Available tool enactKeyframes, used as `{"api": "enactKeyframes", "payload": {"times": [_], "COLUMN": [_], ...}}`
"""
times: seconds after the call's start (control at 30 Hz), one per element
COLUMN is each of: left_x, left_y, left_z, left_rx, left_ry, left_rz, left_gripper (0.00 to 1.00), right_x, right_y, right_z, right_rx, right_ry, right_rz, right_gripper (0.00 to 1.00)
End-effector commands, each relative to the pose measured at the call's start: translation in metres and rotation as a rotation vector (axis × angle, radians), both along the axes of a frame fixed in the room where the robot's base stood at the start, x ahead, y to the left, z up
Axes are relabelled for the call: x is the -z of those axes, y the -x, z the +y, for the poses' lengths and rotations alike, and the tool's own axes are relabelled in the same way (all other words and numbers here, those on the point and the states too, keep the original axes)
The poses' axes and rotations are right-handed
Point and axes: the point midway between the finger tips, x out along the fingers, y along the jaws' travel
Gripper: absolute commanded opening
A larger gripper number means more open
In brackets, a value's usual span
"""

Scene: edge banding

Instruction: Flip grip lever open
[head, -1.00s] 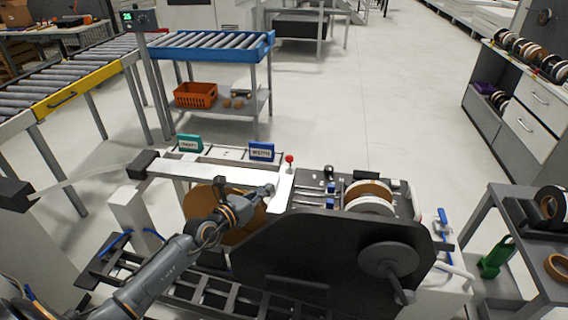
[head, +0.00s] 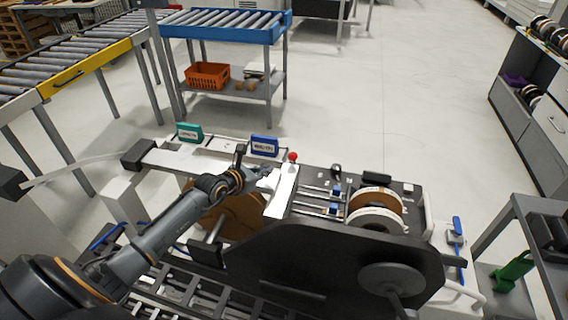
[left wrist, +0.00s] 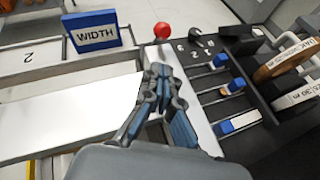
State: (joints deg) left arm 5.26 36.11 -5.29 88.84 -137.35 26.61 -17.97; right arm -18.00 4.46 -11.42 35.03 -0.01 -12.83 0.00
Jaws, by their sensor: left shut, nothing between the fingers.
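The edge banding machine (head: 310,235) stands in front of me. A red ball-topped lever (head: 292,157) rises at its back edge, by the white plate (head: 283,190); the ball also shows in the left wrist view (left wrist: 162,31). A small black lever or knob (head: 336,170) sits to its right; I cannot tell which one is the grip lever. My left gripper (head: 262,177) is over the white plate, left of and nearer than the red ball. In the left wrist view its fingers (left wrist: 160,72) are shut and empty, pointing toward the red ball, apart from it.
A blue WIDTH sign (left wrist: 95,32) stands left of the red ball; a teal sign (head: 189,132) is further left. Sliders with blue blocks (head: 334,209) and tape rolls (head: 376,200) lie to the right. A blue-framed roller table (head: 225,35) stands behind, with open floor to its right.

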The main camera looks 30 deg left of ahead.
Motion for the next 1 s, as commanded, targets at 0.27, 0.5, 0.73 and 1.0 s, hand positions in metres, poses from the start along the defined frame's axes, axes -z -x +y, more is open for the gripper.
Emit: {"api": "enactKeyframes", "payload": {"times": [0.27,0.5,0.73,1.0], "left_x": [0.01,0.029,0.04,0.042], "left_y": [-0.026,-0.061,-0.083,-0.09], "left_z": [-0.003,-0.008,-0.01,-0.011], "left_rx": [-0.001,0.0,0.0,0.0], "left_ry": [0.002,0.003,0.003,0.001], "left_rz": [-0.002,0.0,-0.001,-0.002], "left_gripper": [0.0,0.0,0.0,0.0], "right_x": [-0.003,0.001,0.01,0.011], "right_y": [-0.011,-0.029,-0.021,-0.013], "right_z": [0.0,0.002,0.0,-0.002], "right_rx": [0.0,-0.001,-0.001,-0.002], "right_ry": [-0.001,-0.005,-0.002,0.001], "right_rz": [-0.016,-0.045,-0.032,-0.021], "right_gripper": [0.4,0.4,0.4,0.4]}}
